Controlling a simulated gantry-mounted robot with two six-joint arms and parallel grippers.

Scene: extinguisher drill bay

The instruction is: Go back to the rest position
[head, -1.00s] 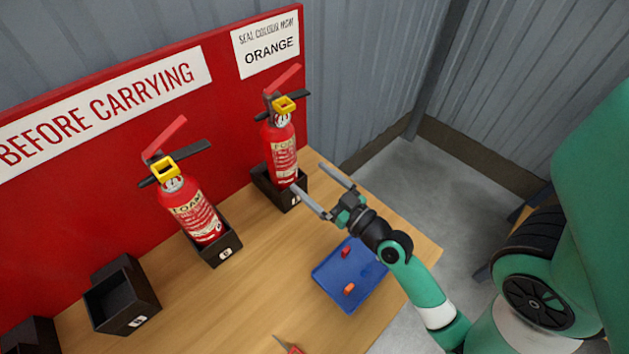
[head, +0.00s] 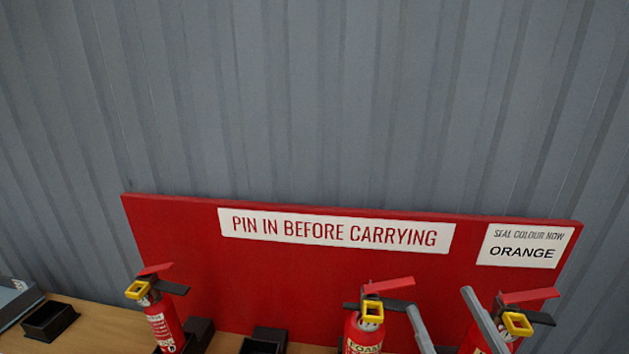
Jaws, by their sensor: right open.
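My right gripper (head: 438,298) rises from the bottom edge at the right in the head view. Its two grey fingers stand wide apart with nothing between them. One finger shows beside the middle extinguisher (head: 372,312); the other partly covers the right extinguisher (head: 530,297). I cannot tell whether either finger touches them. A third red extinguisher (head: 162,322) stands at the left. Each has a red and a black lever and a yellow square piece at the top. The lower parts of the middle and right ones are cut off. My left gripper is out of view.
Behind stands a red board (head: 290,285) with the signs "PIN IN BEFORE CARRYING" (head: 336,230) and "SEAL COLOUR NOW ORANGE" (head: 525,245). An empty black holder (head: 50,320) and a grey box (head: 14,298) sit at the left. Another black holder (head: 265,340) shows at the bottom. A corrugated wall rises behind.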

